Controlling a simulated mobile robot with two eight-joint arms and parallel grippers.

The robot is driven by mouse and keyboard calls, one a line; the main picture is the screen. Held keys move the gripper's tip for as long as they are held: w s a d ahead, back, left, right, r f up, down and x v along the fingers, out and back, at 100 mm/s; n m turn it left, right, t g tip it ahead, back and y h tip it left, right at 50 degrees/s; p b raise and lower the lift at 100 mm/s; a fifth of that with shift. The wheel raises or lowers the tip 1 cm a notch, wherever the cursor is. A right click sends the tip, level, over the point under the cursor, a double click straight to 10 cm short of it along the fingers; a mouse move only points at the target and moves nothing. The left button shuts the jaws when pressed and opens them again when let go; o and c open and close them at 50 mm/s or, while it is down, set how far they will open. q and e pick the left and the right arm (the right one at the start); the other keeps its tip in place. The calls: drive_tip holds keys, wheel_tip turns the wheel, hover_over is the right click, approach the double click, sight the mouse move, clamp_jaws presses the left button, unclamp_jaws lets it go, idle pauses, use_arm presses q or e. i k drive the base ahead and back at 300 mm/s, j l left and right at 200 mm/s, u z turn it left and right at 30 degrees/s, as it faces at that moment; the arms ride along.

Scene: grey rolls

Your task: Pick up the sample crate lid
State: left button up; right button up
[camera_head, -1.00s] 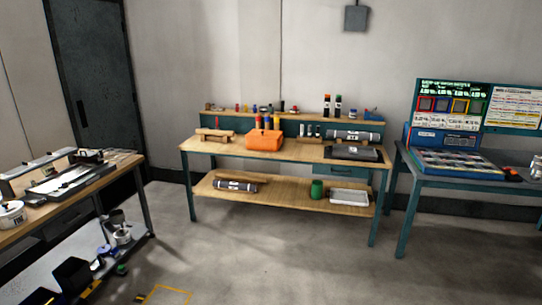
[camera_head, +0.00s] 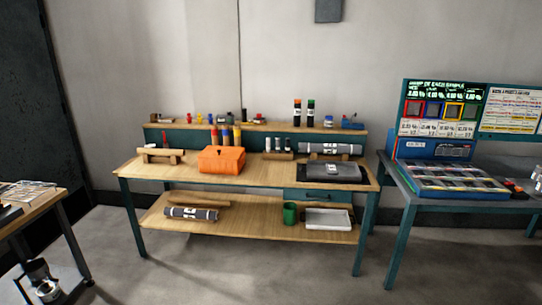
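A low blue sample crate (camera_head: 455,183) stands on the dark table at the right. Its top shows rows of multicoloured sample pieces. Upright behind its left part is a blue panel (camera_head: 430,149) with a small white label. It looks like the crate's lid, but I cannot tell whether it is hinged to the crate or separate. Neither of my grippers is in view.
The teal table (camera_head: 400,230) at right carries the crate, with display boards behind it. A wooden workbench (camera_head: 200,178) in the middle holds an orange box (camera_head: 222,159) and grey rolls (camera_head: 330,148). Another bench (camera_head: 35,205) stands at left. The grey floor (camera_head: 250,270) between is clear.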

sight(211, 151)
drive_tip(key=i, duration=1.65)
drive_tip(key=i+u, duration=0.2)
drive_tip(key=i, duration=0.3)
drive_tip(key=i+l+u, duration=0.2)
drive_tip(key=i, duration=0.3)
drive_tip(key=i+l+u, duration=0.15)
drive_tip(key=i, duration=0.3)
drive_tip(key=i+j+u, duration=0.1)
drive_tip(key=i+u, duration=0.15)
drive_tip(key=i, duration=0.2)
drive_tip(key=i+u, duration=0.3)
drive_tip(key=i, duration=0.2)
